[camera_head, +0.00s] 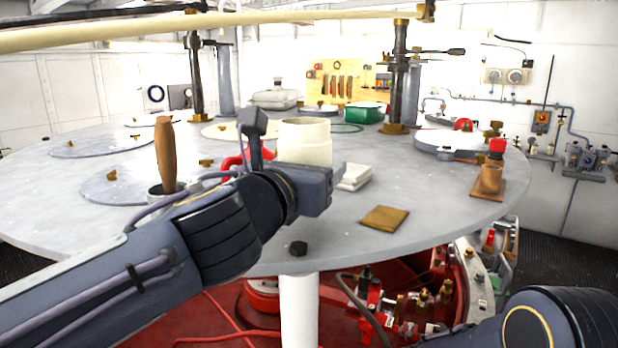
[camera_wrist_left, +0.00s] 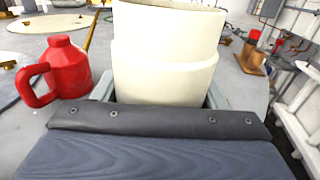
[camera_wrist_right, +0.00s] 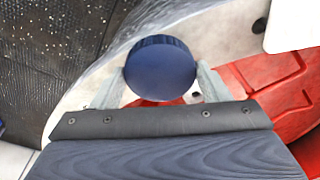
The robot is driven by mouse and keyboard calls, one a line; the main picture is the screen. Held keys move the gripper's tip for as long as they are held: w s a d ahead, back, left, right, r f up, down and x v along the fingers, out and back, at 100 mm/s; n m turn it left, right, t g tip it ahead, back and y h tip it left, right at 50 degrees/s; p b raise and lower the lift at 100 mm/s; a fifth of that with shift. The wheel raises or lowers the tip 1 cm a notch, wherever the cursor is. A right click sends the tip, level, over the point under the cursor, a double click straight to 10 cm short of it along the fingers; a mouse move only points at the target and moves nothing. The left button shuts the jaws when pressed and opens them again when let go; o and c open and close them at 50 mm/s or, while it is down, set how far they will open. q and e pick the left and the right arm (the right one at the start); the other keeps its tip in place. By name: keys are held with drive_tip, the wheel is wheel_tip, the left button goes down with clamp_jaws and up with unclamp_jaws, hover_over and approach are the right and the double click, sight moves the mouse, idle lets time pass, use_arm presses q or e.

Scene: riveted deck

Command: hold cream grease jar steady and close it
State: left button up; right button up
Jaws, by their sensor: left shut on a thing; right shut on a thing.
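The cream grease jar (camera_head: 306,142) is upright at the middle of the round grey table, with no lid on its top. It fills the left wrist view (camera_wrist_left: 165,60), between the fingers of my left gripper (camera_wrist_left: 160,95), which is shut on it. A round dark blue lid with a ridged edge (camera_wrist_right: 160,68) is between the fingertips of my right gripper (camera_wrist_right: 161,82), which is shut on it. The right gripper and lid are out of the head view, beyond its lower right; only part of my right arm shows there. The jar's inside is hidden.
A red can with a handle (camera_wrist_left: 66,68) stands beside the jar. A white block (camera_head: 354,176), a brown pad (camera_head: 384,217) and a black nut (camera_head: 298,248) lie nearby. A wooden handle (camera_head: 165,155) stands at left. The red-topped holder (camera_head: 489,178) is near the right edge.

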use_arm(q)
wheel_tip(320, 180, up, 10)
drive_tip(key=p, duration=0.4)
drive_tip(key=shift+r, duration=0.1)
use_arm(e)
wheel_tip(320, 180, up, 5)
drive_tip(key=shift+r, duration=0.1)
use_arm(q)
wheel_tip(320, 180, up, 14)
use_arm(e)
drive_tip(key=shift+r, duration=0.1)
use_arm(q)
drive_tip(key=o, duration=0.5)
drive_tip(key=c, duration=0.8)
use_arm(e)
drive_tip(key=shift+s, duration=0.1)
